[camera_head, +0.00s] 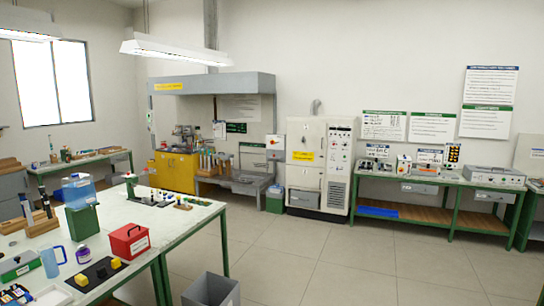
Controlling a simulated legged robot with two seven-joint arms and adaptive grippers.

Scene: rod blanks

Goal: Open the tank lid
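A clear blue tank-like container (78,191) sits on a green stand (82,221) on the white-topped table at the left. A lighter part shows at its top, but it is too small to tell whether this is a lid or whether it is shut. A red box (129,241) with a dark handle on top stands nearer on the same table and looks closed. A grey metal basin (250,183) stands by the far wall; its top is unclear. Neither of my grippers shows in this view.
The white-topped table (185,222) also holds a blue jug (52,261), a purple-labelled jar (83,255) and a black block with yellow pieces (97,274). A grey bin (211,290) stands on the floor beside it. The tiled floor (330,265) is clear toward the far benches.

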